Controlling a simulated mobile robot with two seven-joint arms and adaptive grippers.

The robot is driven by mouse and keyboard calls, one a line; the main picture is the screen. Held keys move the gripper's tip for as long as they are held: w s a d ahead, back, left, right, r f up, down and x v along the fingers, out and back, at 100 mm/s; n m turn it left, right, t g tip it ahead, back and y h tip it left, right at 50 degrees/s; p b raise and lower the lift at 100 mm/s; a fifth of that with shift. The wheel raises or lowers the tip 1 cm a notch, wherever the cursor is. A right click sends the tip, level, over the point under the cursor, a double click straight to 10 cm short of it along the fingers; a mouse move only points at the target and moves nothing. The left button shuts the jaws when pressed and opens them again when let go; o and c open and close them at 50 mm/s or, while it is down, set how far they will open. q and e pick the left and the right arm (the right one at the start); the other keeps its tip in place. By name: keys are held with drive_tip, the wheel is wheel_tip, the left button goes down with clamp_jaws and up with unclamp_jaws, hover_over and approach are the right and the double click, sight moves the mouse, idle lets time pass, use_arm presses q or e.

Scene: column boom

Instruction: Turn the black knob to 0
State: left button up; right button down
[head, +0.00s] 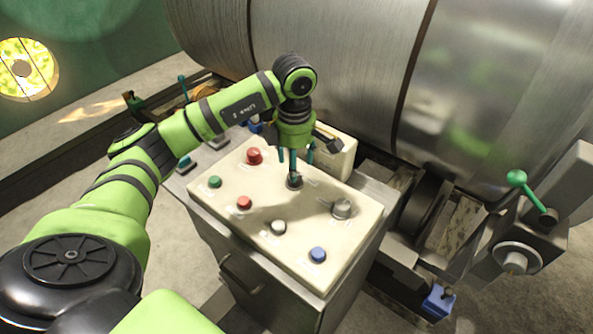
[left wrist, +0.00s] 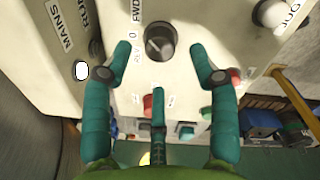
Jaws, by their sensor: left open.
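The black knob (head: 294,181) sits near the middle of the cream control panel (head: 325,262). The knob also shows in the left wrist view (left wrist: 160,41), with the printed labels FWD and 0 beside it. A pale mark shows on its face, but I cannot tell exactly where it points. My left gripper (head: 295,168) comes down from above, its teal fingers over the knob. In the left wrist view the fingers (left wrist: 163,72) are spread open, around the near side of the knob and apart from it. The right gripper is not in view.
The panel also carries a red mushroom button (head: 254,156), a green button (head: 215,182), another red button (head: 244,203), a white button (head: 278,227), a blue button (head: 318,255) and a grey knob (head: 342,208). A large metal cylinder (head: 335,50) stands behind. A green-handled lever (head: 530,192) is at right.

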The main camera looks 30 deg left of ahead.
sight(298, 185)
use_arm(q)
drive_tip(key=shift+w+f+p, duration=0.1)
drive_tip(key=shift+f+p, duration=0.4)
drive_tip(key=shift+f, duration=1.8)
drive_tip(key=c, duration=1.1)
drive_tip(key=shift+c, duration=0.2)
drive_tip(key=shift+n, duration=0.4)
drive_tip(key=n+b, duration=0.2)
drive_tip(key=n, duration=0.1)
drive_tip(key=shift+w+r+n+b, duration=0.1)
drive_tip(key=shift+n+b, duration=0.6)
drive_tip(key=shift+n, duration=1.7)
